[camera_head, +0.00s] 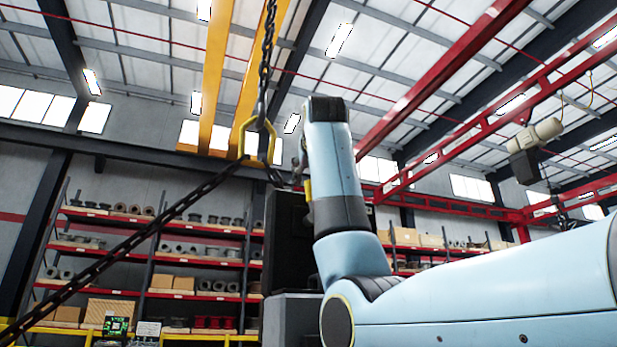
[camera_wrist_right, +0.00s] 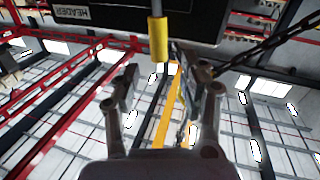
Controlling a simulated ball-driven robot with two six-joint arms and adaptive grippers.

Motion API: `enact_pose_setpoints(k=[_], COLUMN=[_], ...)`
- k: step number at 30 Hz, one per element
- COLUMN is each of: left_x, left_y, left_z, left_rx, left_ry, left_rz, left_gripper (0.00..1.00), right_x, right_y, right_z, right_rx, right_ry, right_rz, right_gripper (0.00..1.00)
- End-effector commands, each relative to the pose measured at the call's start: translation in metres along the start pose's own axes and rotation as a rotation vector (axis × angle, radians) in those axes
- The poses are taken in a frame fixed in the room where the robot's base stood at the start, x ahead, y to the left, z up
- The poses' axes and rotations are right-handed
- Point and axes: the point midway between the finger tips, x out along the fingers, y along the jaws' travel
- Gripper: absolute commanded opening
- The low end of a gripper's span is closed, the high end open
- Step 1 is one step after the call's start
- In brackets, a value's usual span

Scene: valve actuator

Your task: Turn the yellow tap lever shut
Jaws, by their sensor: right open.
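The yellow tap lever (camera_wrist_right: 158,40) hangs from the dark unit labelled HEADER (camera_wrist_right: 130,12) in the right wrist view. My right gripper (camera_wrist_right: 166,76) is open and empty. The lever's yellow end shows between its fingers in the picture, a little beyond the tips; I see no contact. A small yellow piece (camera_head: 307,188) shows beside the wrist, probably the lever. My left gripper is not in view.
A chain (camera_head: 266,60) hangs to a yellow hook ring (camera_head: 258,138) just left of the wrist. Another dark chain (camera_head: 120,240) slants down to the left. Shelves (camera_head: 205,258) with boxes and spools stand behind. A hoist (camera_head: 535,138) hangs at the right.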

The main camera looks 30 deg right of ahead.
Motion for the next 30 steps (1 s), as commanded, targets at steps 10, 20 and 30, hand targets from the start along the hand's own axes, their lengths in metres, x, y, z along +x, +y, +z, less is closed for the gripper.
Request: enact_pose_setpoints(k=[10, 20, 30], left_x=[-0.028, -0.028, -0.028], left_y=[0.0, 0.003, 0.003], left_z=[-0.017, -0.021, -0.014], left_rx=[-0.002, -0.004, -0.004], left_ry=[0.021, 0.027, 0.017], left_rz=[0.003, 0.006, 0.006], left_gripper=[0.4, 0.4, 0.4], right_x=[0.05, 0.054, 0.054], right_y=[0.001, 0.0, 0.0], right_z=[-0.001, 0.001, 0.001], right_rx=[-0.001, -0.001, -0.001], right_ry=[-0.002, -0.001, -0.001], right_rz=[0.001, 0.001, 0.001], right_gripper=[0.43, 0.43, 0.0])
